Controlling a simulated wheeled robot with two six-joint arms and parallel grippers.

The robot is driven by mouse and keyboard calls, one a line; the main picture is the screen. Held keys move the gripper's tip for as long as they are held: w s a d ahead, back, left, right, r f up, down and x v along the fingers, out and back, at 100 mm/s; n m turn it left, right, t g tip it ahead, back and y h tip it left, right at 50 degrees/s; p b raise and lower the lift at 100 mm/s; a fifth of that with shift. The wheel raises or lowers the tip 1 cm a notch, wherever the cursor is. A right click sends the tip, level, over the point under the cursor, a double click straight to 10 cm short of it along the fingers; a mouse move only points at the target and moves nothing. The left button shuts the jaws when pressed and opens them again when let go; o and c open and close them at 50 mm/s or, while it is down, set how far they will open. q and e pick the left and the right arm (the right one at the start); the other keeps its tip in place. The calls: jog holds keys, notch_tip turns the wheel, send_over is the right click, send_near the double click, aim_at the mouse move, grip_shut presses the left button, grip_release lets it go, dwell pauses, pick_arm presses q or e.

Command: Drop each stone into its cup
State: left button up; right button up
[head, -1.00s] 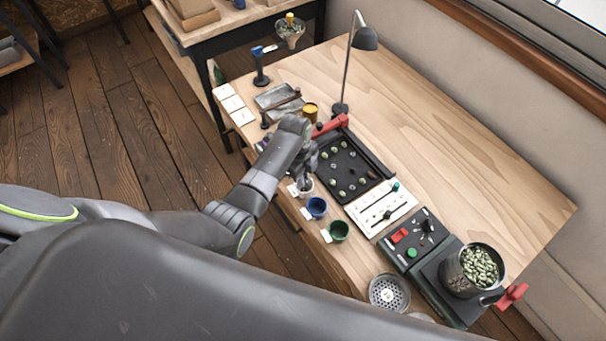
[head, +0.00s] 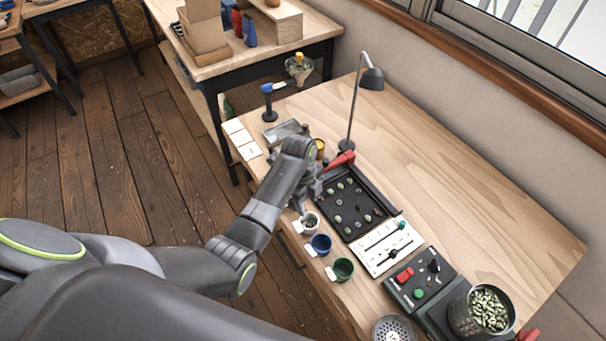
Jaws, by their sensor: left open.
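A black tray (head: 375,219) lies on the wooden table with several small green and dark pieces on it; which are stones I cannot tell at this size. Three cups stand in a row in front of it: a whitish cup (head: 310,222), a blue cup (head: 321,244) and a green cup (head: 343,269). Each has a small white card beside it. The whitish cup holds something greyish that I cannot make out. My left gripper (head: 304,208) is open, just behind the whitish cup at the tray's left edge; its fingertips are partly hidden by my arm. My right gripper is not in view.
A white slider panel (head: 386,247) and a dark control box (head: 419,279) lie right of the cups. A pot of green beans (head: 480,311) stands at the near right. A desk lamp (head: 371,79) rises behind the tray.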

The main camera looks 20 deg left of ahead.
pick_arm(q)
notch_tip(320, 180, up, 12)
jog(key=a+p, duration=0.1)
jog(key=p, duration=0.1)
jog(key=shift+w+a, duration=0.2)
jog(key=shift+a, duration=0.05)
jog(key=s+a+f+n+b, duration=0.25)
jog(key=s+f+n, duration=0.2)
jog(key=f, duration=0.65)
jog(key=s+a+f+n+y+b, duration=0.1)
jog(key=s+a+f+n, duration=0.3)
jog(key=f, duration=0.8)
jog(key=s+a+f+n+b, duration=0.1)
jog(key=s+f+n, duration=0.2)
jog(key=s+f, duration=0.55)
jog(key=s+a+f+n+b, duration=0.1)
jog(key=s+f+n, duration=0.2)
jog(key=s+f, duration=0.3)
jog(key=s+a+f+n+t+y+b, duration=0.1)
jog(key=s+a+f+n, duration=0.1)
jog(key=s+f, duration=0.5)
jog(key=s+a+f+n+b, duration=0.1)
jog(key=s+f+n, duration=0.4)
jog(key=s, duration=1)
jog(key=shift+a+f+t+b, duration=0.3)
jog(key=shift+a+f+b, duration=0.1)
jog(key=shift+a+f, duration=0.35)
